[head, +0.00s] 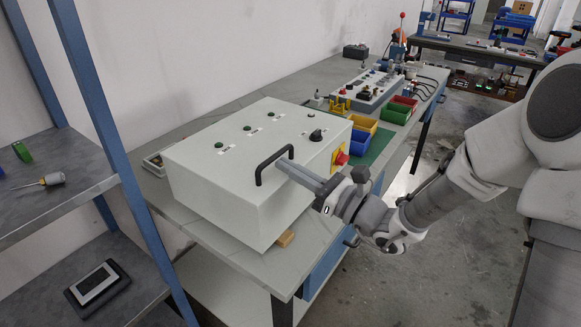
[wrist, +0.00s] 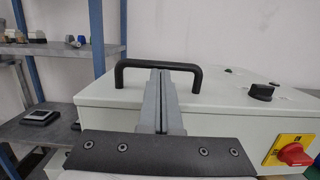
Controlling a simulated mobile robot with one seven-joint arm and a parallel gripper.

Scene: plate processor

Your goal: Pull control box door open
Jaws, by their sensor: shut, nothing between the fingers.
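The control box (head: 215,208) is a pale grey-white box on the workbench in the head view, and it looks closed. A black arched handle (head: 262,170) stands at the front edge of its top. The handle also shows in the wrist view (wrist: 122,74). My gripper (head: 284,165) reaches in from the right with its fingers shut together at the handle. In the wrist view the shut fingers (wrist: 160,75) point at the middle of the handle, just below its bar. I cannot tell whether they touch the handle or reach under it.
A red-and-yellow switch (head: 339,158) is on the box's right side, close to my arm. Knobs and buttons (head: 248,128) sit on top. Coloured bins (head: 361,128) and a control panel (head: 368,88) stand farther back. A blue-post shelf (head: 60,190) stands at left.

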